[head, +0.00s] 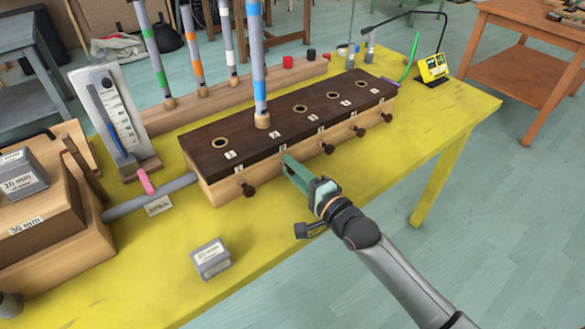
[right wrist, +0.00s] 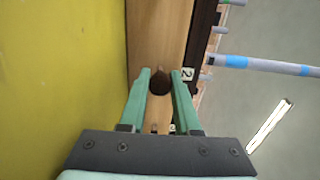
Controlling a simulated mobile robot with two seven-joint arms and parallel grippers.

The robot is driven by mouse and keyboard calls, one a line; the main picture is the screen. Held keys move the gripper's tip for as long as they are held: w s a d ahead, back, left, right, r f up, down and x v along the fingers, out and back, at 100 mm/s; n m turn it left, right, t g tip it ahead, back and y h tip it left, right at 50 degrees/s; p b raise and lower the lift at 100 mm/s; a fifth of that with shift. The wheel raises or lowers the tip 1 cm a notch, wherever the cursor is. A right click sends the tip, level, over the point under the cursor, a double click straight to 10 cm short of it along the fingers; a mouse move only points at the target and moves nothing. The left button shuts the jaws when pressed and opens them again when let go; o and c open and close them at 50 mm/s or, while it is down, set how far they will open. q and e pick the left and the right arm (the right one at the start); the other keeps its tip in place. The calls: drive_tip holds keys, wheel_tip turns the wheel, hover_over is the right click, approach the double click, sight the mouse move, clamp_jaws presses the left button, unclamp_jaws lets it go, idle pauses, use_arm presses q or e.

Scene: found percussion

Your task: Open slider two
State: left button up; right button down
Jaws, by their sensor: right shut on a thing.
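The slider box (head: 222,178) is a long wooden box with a dark top, round holes and numbered labels, and it stands on the yellow table (head: 290,255). Slider two's dark round knob (right wrist: 159,84) shows beside the label "2" in the right wrist view. My right gripper (head: 287,163) is at the front face of the box, its green fingers (right wrist: 160,76) shut on that knob. The fingers hide the knob in the head view. The other sliders' knobs, such as the first (head: 248,190) and third (head: 327,148), stick out of the front face. My left gripper is not in view.
A blue-striped tube (head: 259,65) stands upright at the second hole. Behind is a rail (head: 185,112) with more striped tubes. A grey weight block (head: 210,258) lies at front left. A wooden box (head: 50,225) and a gauge (head: 108,110) stand left. The front right tabletop is clear.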

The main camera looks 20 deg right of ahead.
drive_tip(key=shift+p+v, duration=1)
drive_tip(key=shift+v, duration=0.05)
drive_tip(key=shift+s+d+r, duration=0.1)
drive_tip(key=shift+s+d, duration=0.05)
drive_tip(key=shift+s, duration=0.25)
drive_tip(key=c, duration=0.6)
unclamp_jaws()
drive_tip(key=shift+s, duration=0.1)
